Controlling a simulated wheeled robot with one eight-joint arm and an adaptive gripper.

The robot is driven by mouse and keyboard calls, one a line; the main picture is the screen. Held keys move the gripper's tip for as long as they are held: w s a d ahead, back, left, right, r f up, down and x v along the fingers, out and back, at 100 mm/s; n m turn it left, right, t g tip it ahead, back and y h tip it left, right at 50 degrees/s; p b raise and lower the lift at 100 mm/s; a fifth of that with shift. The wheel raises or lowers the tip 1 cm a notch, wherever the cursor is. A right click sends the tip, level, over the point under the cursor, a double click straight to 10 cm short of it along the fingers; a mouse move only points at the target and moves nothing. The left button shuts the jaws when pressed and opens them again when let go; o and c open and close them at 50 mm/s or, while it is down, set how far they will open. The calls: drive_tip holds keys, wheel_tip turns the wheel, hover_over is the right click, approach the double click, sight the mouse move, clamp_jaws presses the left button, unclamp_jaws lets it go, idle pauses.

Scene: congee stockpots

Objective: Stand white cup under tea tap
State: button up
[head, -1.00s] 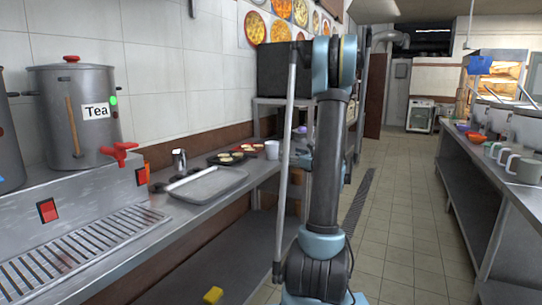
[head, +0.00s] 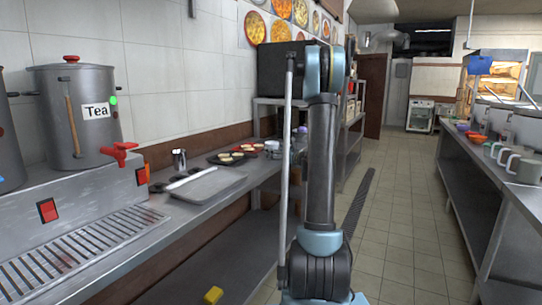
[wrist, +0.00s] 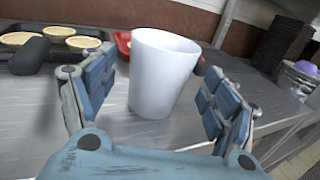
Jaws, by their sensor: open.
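The white cup (wrist: 164,75) stands upright on the steel counter in the wrist view. My gripper (wrist: 158,88) is open, with one blue-padded finger on each side of the cup and a visible gap to both. In the head view the cup is hidden or too small to make out around my gripper, at the far part of the left counter. The steel Tea urn (head: 75,118) stands at the left on a raised metal stand, with its red tap (head: 120,153) facing the room. A slotted drip grate (head: 75,255) lies below and in front of it.
A grey tray (head: 208,185) lies on the counter between urn and cup. Another counter with mugs (head: 520,167) runs along the right; the aisle floor is clear.

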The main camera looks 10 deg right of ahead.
drive_tip(key=shift+w+a, duration=0.15)
drive_tip(key=shift+w, duration=0.1)
drive_tip(key=c, duration=1.2)
drive_tip(key=shift+r, duration=0.1)
